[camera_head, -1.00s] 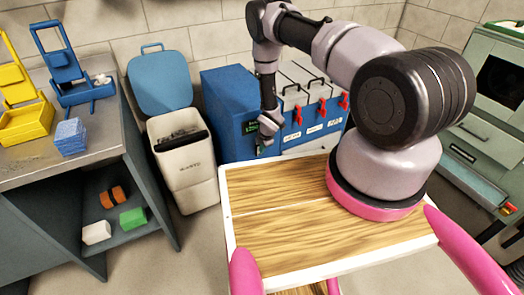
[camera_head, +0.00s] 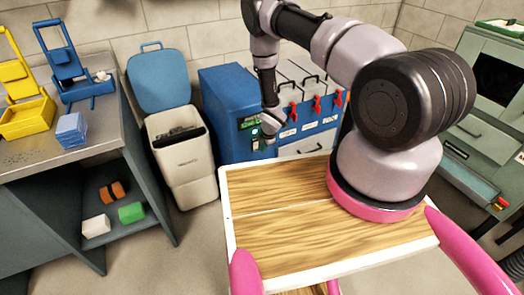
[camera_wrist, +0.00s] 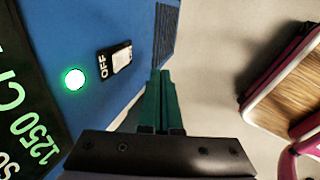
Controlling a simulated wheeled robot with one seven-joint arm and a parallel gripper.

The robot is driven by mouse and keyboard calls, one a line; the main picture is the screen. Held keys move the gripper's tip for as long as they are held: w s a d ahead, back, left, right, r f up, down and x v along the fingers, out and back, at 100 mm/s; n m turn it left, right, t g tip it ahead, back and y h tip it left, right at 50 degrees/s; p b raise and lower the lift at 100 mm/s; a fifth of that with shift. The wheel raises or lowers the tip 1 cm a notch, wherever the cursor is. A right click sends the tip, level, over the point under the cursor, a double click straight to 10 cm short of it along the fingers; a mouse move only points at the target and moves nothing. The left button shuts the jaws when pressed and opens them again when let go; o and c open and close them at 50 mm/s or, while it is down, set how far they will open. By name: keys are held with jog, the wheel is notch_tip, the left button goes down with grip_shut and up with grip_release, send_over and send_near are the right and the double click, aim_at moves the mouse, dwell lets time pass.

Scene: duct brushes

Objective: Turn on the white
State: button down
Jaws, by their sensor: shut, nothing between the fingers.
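A white rocker switch (camera_wrist: 122,59) sits in a black plate marked OFF on the side of the blue machine (camera_head: 226,95). In the wrist view, a round green light (camera_wrist: 75,79) glows to the left of the switch, with a dark display in green characters (camera_wrist: 30,125) beyond it. My gripper (camera_wrist: 162,76) is shut and empty, its green fingers to the right of and below the switch in that view, apparently apart from it. In the head view, my gripper (camera_head: 267,137) is at the front of the blue machine and hides the switch.
The machine's red-handled latches (camera_head: 317,104) are right of my gripper. A beige bin (camera_head: 182,160) with a blue lid stands to the left, beside a workbench (camera_head: 100,130). My wood-topped base is below the arm.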

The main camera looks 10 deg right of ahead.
jog(key=s+r, duration=0.3)
jog(key=r, duration=0.2)
jog(key=shift+s+d+r, duration=0.2)
jog(key=shift+d+r, duration=0.1)
jog(key=shift+d, duration=0.15)
jog(key=w+d+r+m+t+h, duration=0.1)
jog(key=w+r+m, duration=0.25)
jog(key=r, duration=1.05)
jog(key=w+d+r+m, duration=0.25)
jog(key=r+m, duration=0.25)
jog(key=r, duration=0.8)
jog(key=s+d+r+m+t, duration=0.1)
jog(key=s+r+m, duration=0.2)
jog(key=r, duration=0.8)
jog(key=s+d+r+m, duration=0.1)
jog(key=s+r+m, duration=0.3)
jog(key=r, duration=0.6)
jog(key=s+r+m, duration=0.3)
jog(key=s+r, duration=0.2)
jog(key=s, duration=0.3)
jog(key=s+r+m+t+y, duration=0.1)
jog(key=s+r+m, duration=0.2)
jog(key=s+r, duration=0.3)
jog(key=s+a+r+m+y, duration=0.1)
jog(key=s+r+m, duration=0.2)
jog(key=s+r, duration=0.3)
jog(key=s, duration=0.5)
jog(key=shift+s+m, duration=0.25)
jog(key=shift+m, duration=0.1)
